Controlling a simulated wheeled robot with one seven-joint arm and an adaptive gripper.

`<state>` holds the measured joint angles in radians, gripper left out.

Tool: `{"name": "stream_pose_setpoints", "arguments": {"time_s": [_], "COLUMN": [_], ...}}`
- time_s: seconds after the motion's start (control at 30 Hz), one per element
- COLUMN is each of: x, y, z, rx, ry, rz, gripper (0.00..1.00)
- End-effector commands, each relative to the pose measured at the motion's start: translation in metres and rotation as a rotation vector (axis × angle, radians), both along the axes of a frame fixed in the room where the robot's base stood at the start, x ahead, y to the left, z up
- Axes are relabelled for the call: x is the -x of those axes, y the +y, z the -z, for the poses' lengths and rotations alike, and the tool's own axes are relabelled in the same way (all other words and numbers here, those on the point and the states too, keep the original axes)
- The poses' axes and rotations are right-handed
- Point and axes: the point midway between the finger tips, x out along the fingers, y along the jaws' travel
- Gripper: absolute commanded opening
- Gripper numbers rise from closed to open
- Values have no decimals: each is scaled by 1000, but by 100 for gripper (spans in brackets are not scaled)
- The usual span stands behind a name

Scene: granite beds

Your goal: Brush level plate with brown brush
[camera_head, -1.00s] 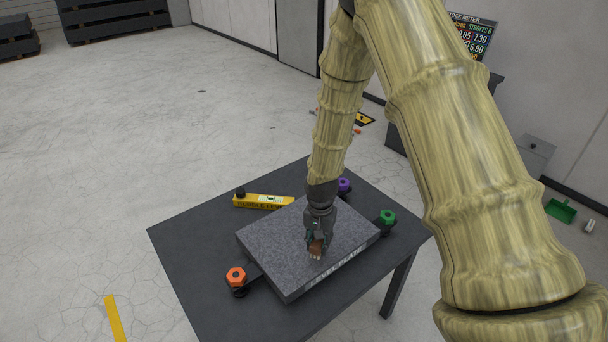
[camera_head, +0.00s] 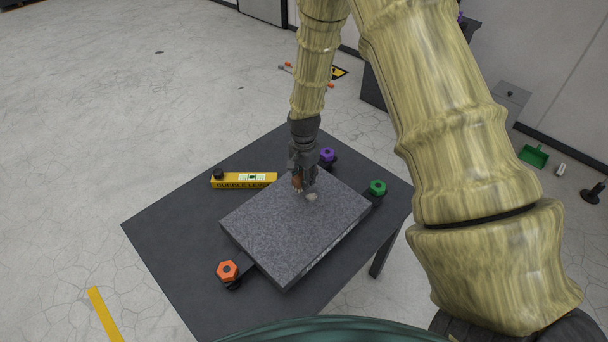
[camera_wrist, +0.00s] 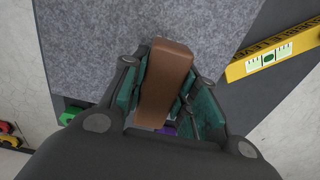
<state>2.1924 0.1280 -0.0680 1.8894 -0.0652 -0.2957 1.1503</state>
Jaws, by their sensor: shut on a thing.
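The level plate (camera_head: 290,235) is a grey speckled granite slab lying on a dark table. My gripper (camera_head: 302,184) is over the far part of the slab, pointing down. It is shut on the brown brush (camera_wrist: 166,78), whose brown block sits between the green-lined fingers in the wrist view. A small pale patch (camera_head: 312,197) shows on the slab beside the gripper. I cannot tell whether the bristles touch the slab.
A yellow bubble level (camera_head: 244,181) lies on the dark table (camera_head: 165,228) left of the slab. Orange (camera_head: 227,271), green (camera_head: 377,187) and purple (camera_head: 327,154) knobs stand around the slab. A green dustpan (camera_head: 534,156) lies on the floor at right.

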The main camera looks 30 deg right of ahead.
Motion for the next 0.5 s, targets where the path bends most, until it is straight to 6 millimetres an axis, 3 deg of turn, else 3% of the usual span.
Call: {"name": "stream_pose_setpoints", "arguments": {"time_s": [0.33, 0.5], "x": [1, -5], "y": [-2, -18], "z": [40, 35], "rx": [0, 0], "ry": [0, -1], "rz": [3, 5], "gripper": [2, 2]}}
